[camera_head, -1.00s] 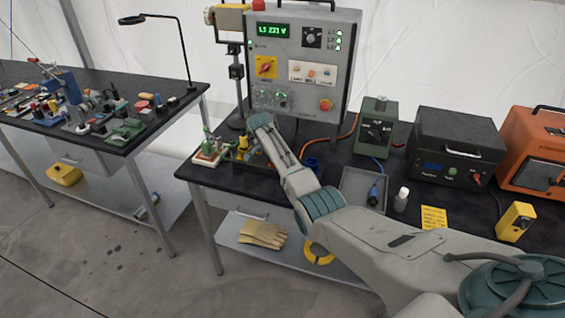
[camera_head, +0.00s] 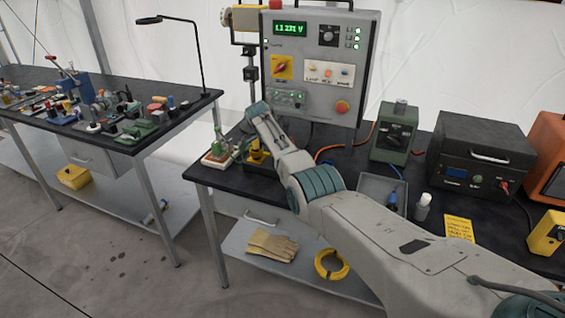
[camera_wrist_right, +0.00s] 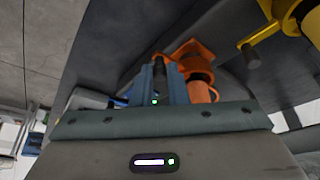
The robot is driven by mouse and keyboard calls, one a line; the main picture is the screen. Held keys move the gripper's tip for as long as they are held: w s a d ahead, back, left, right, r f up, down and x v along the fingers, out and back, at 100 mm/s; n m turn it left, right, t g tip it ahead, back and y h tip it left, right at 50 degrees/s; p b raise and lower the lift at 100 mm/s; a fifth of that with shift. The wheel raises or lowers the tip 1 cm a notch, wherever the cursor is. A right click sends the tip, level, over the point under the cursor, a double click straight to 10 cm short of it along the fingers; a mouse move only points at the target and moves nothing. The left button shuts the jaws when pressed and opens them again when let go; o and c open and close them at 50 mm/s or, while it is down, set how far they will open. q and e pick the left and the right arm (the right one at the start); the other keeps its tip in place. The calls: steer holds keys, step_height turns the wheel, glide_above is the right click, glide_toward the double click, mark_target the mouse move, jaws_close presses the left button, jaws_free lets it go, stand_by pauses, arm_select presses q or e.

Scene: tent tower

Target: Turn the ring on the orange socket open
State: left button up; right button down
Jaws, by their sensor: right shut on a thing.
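The orange socket (camera_wrist_right: 197,52) is close up in the right wrist view, just beyond and to the right of the fingers. My right gripper (camera_wrist_right: 155,82) is shut on the dark grip of the ring's handle (camera_wrist_right: 167,72), which shows between the two blue-grey fingers. How far the ring is turned cannot be told. In the head view my right arm reaches over the black table from the right; its fingers and the orange socket are hidden there. My left gripper is not in view.
A yellow fitting (camera_wrist_right: 262,47) with a dark-tipped handle is right of the orange socket. The grey control panel (camera_head: 318,110) stands behind the arm. A green box (camera_head: 394,130), a grey tray (camera_head: 372,187) and a black box (camera_head: 472,150) stand to the right.

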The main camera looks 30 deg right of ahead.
steer(key=c, duration=1.4)
jaws_free()
steer(key=shift+c, duration=0.2)
steer(key=b+v, duration=0.2)
steer(key=v, duration=0.8)
steer(key=shift+r, duration=0.4)
steer(key=shift+w+a, duration=0.1)
steer(key=shift+f, duration=0.1)
